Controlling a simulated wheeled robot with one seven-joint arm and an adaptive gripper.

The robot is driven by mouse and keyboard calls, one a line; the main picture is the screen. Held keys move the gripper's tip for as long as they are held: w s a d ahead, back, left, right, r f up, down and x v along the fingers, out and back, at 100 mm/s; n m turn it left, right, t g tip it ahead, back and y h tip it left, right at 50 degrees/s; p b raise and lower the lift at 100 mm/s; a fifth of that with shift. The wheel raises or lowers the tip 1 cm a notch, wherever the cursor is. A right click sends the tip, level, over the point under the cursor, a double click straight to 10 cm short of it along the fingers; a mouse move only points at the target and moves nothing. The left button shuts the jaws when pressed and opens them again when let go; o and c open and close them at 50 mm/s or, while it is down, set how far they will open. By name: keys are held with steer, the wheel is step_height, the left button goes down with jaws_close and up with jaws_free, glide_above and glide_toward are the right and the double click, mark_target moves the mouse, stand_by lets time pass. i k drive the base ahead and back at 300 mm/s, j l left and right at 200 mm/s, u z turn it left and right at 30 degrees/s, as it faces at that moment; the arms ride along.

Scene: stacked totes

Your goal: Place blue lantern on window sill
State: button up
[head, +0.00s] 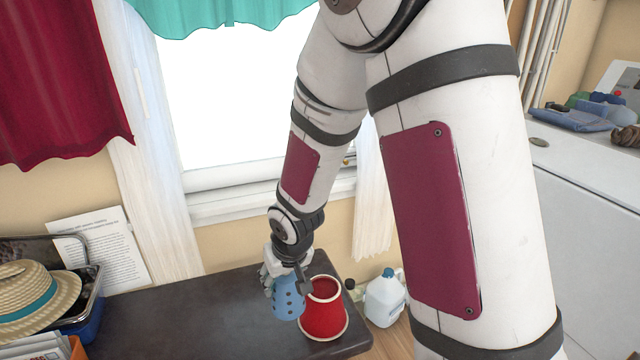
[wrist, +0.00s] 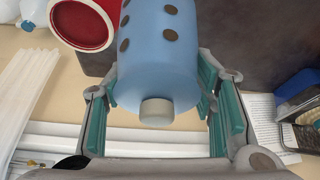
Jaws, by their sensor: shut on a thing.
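The blue lantern (head: 288,299), a light blue cylinder with dark round spots, is held in my gripper (head: 286,270) just over the dark table. In the wrist view, the lantern (wrist: 158,60) sits between the teal finger pads of my gripper (wrist: 160,95), with its grey round end cap toward the camera. I cannot tell whether its lower end touches the table. The window sill (head: 240,205) is the white ledge under the bright window, behind and above the table. My forearm hides its right part.
A red tapered container (head: 325,312) stands close to the lantern's right. A straw hat (head: 35,297) and a blue bin (head: 78,327) lie at far left. A blue-white jug (head: 384,298) stands right of the table.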

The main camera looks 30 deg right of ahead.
mark_target(231, 197)
steer(key=i+j+z, duration=0.15)
steer(key=j+z, duration=0.25)
steer(key=i+j+z, duration=0.1)
steer(key=j+z, duration=0.35)
steer(key=l, duration=0.1)
